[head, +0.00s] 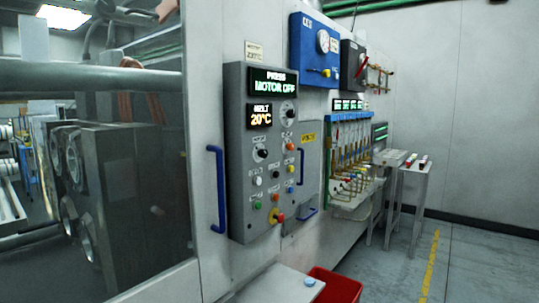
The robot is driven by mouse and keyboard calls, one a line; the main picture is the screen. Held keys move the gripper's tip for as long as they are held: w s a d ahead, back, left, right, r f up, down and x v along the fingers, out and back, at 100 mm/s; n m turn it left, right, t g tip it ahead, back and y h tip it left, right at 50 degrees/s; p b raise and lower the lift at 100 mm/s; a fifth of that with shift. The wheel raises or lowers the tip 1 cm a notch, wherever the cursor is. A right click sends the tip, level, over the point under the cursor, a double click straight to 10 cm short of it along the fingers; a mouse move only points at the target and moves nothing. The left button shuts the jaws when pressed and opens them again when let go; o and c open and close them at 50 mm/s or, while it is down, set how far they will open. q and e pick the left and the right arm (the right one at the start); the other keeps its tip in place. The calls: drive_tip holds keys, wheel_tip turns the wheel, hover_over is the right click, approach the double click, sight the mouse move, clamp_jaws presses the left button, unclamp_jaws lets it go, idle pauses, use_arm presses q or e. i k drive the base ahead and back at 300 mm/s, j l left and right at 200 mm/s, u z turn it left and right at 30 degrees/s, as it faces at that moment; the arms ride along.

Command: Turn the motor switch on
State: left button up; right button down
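A grey control panel (239,165) is fixed to the machine's front, in the middle of the head view. Its upper display (273,81) reads "PRESS MOTOR OFF". A smaller display (260,116) below it reads "MELT 20°C". A dial (289,114) is beside the smaller display. Lower down are several knobs and buttons, among them a black knob (262,154), a green button (257,204) and a red knob on yellow (277,215). Their labels are too small to read, so I cannot tell which is the motor switch. Neither of my grippers is in view.
A blue door handle (217,188) stands out left of the panel, beside a large window (110,150). A pale ledge (262,285) and a red bin (338,286) are below. A blue box (314,50) and a hose manifold (350,150) are to the right. The right floor is clear.

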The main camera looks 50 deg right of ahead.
sight(263, 153)
drive_tip(key=z, duration=1.6)
drive_tip(key=i+l, duration=0.2)
drive_tip(key=l, duration=0.2)
